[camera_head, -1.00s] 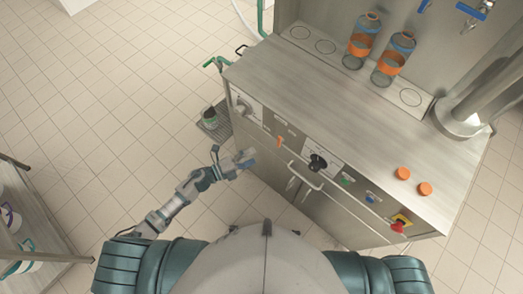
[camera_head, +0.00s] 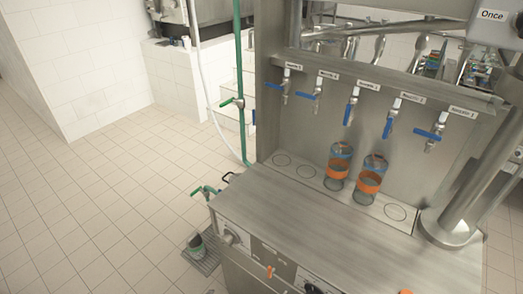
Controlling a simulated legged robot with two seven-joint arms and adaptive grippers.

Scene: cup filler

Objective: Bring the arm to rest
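No arm or gripper of mine shows in the head view now, so whether either gripper is open or shut is hidden. The steel cup filler (camera_head: 310,222) stands to the right of the middle. Two clear bottles with orange and blue bands, a left one (camera_head: 338,166) and a right one (camera_head: 370,177), stand upright on its back ledge below the taps. A row of taps with blue levers, one of them the middle tap (camera_head: 352,104), is fixed to the back panel.
A thick steel pipe (camera_head: 480,190) rises at the right of the counter. The tiled floor (camera_head: 90,210) is clear.

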